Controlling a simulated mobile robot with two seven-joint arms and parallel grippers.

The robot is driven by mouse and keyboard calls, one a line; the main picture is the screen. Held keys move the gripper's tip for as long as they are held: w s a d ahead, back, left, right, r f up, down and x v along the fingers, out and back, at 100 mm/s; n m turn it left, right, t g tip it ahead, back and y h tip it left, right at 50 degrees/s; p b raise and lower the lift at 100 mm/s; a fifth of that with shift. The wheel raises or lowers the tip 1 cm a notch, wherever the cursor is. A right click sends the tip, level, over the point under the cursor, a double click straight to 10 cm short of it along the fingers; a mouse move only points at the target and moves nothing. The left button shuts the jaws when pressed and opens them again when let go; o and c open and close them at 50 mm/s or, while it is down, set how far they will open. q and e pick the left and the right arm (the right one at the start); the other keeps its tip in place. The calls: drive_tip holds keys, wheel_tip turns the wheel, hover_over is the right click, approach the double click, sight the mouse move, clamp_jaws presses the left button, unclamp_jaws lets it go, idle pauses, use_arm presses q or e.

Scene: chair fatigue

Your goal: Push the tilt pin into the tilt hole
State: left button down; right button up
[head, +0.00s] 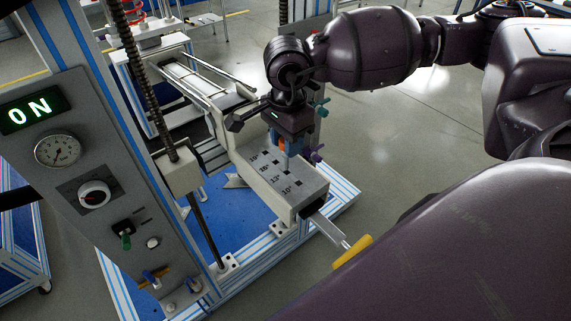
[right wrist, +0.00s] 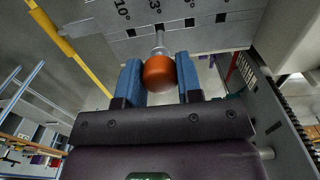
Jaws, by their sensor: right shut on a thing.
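The tilt pin (right wrist: 160,48) has an orange ball head (right wrist: 159,74) and a pale shaft. My right gripper (right wrist: 160,78) is shut on the ball head, one blue finger on each side. In the head view my right gripper (head: 284,146) points down at the grey tilt block (head: 262,187), above its row of dark square holes with degree labels. The shaft end is at the holed face, near the 13° label in the right wrist view. I cannot tell whether the tip is inside a hole, and fingers partly hide the pin in the head view. My left gripper is not in view.
A panel (head: 110,210) with a lit ON display, gauge and knobs stands at left. A threaded rod (head: 147,75) rises between the panel and the block. A yellow-handled rod (head: 352,250) sticks out from the block's near end. Open floor lies to the right.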

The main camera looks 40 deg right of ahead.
drive_tip(key=shift+r, duration=0.15)
drive_tip(key=shift+r+p, duration=0.8)
drive_tip(key=shift+r, duration=1.2)
